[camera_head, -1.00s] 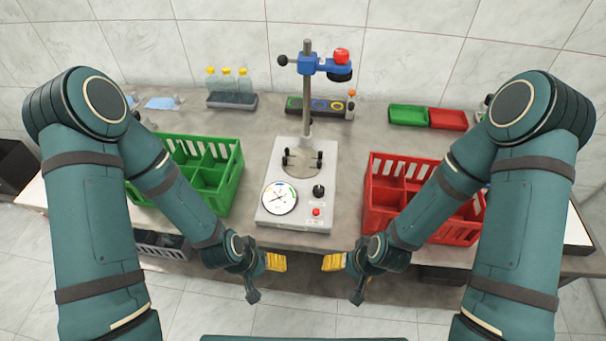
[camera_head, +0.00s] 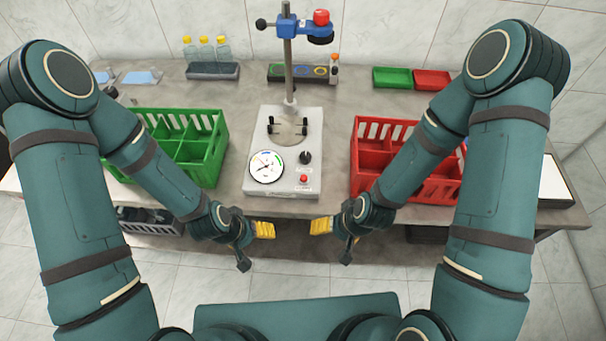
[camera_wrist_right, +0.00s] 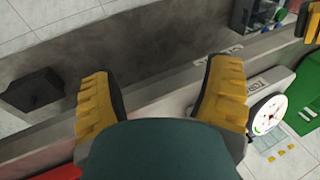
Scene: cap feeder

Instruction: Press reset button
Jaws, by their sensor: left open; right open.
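The tester (camera_head: 272,140) is a grey box with a round dial, a black knob (camera_head: 305,157) and an upright post. A small red button (camera_head: 303,179), the likely reset button, sits at its front right corner below the knob. A larger red button (camera_head: 321,17) tops the blue head on the post. My left gripper (camera_head: 265,230) is open and empty, in front of the table edge below the tester. My right gripper (camera_head: 320,226) is open and empty, just to its right. In the right wrist view its yellow fingers (camera_wrist_right: 166,95) are spread with nothing between them.
A green divided crate (camera_head: 225,150) stands left of the tester and a red crate (camera_head: 354,165) stands right. The tester's front is clear.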

